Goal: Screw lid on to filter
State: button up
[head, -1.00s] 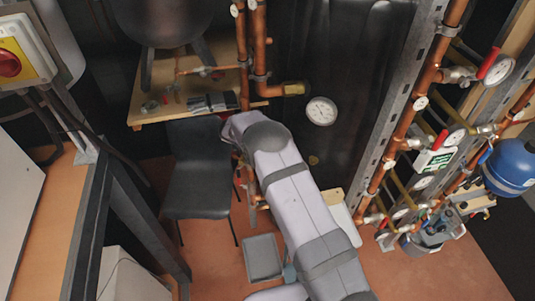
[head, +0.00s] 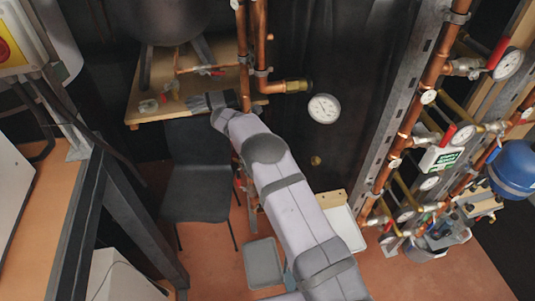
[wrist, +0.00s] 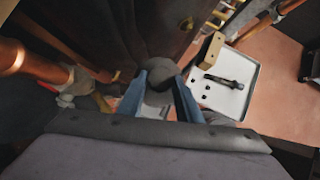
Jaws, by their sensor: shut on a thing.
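My gripper (wrist: 160,84) shows in the wrist view as two blue fingers. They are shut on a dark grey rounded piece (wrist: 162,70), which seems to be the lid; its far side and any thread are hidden. In the head view my gripper (head: 200,102) is a small dark shape at the front of the wooden shelf, and the held piece cannot be made out there. I cannot pick out the filter for certain. A valve fitting with a red handle (wrist: 74,84) is on the copper pipework left of the fingers, apart from them.
A white tray (wrist: 240,98) with a dark tool and small black pieces lies to the right in the wrist view. Copper pipes (head: 243,60) run beside the wooden shelf (head: 140,108).

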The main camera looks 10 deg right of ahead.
jog(key=shift+w+r, duration=0.25)
jog(key=shift+r, duration=0.1)
jog(key=o, duration=1.2)
jog(key=shift+o, duration=0.2)
jog(key=shift+s+f, duration=0.1)
jog(key=shift+f, duration=0.05)
